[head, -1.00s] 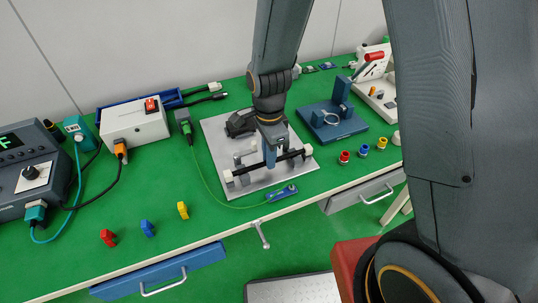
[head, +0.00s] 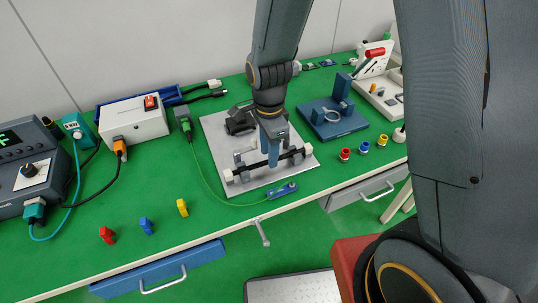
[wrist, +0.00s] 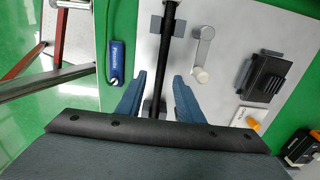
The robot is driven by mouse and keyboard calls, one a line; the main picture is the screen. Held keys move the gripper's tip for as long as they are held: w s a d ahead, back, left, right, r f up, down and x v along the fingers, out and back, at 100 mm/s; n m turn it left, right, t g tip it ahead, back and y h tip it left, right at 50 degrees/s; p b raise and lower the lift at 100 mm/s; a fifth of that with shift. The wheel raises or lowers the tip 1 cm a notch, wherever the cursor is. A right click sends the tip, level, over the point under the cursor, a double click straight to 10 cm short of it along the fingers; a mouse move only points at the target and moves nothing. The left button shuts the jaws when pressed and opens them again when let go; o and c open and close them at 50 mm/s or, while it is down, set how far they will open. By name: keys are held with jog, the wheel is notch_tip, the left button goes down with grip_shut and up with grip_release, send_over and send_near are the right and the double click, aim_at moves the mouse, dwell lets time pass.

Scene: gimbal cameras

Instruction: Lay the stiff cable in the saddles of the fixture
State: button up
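The black stiff cable (head: 290,155) lies along the front of the grey fixture plate (head: 214,133), with white pieces at its two ends. In the wrist view the cable (wrist: 169,42) runs over a grey saddle (wrist: 156,26) and down towards another grey block, partly hidden by my gripper. I cannot tell how deep it sits in the saddles. My gripper (head: 272,163) is over the cable's middle. In the wrist view its two blue fingers (wrist: 157,92) stand apart on either side of the cable, with gaps showing, so it is open and holds nothing.
A blue tagged device (head: 283,192) with a green lead lies at the plate's front edge. A lever with a pale knob (wrist: 200,74) and a black clamp-like block (wrist: 264,76) stand beside the cable. A blue stand (head: 332,120) is to the right.

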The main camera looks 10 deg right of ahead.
jog(key=shift+r+b, duration=0.35)
jog(key=shift+r, duration=2.8)
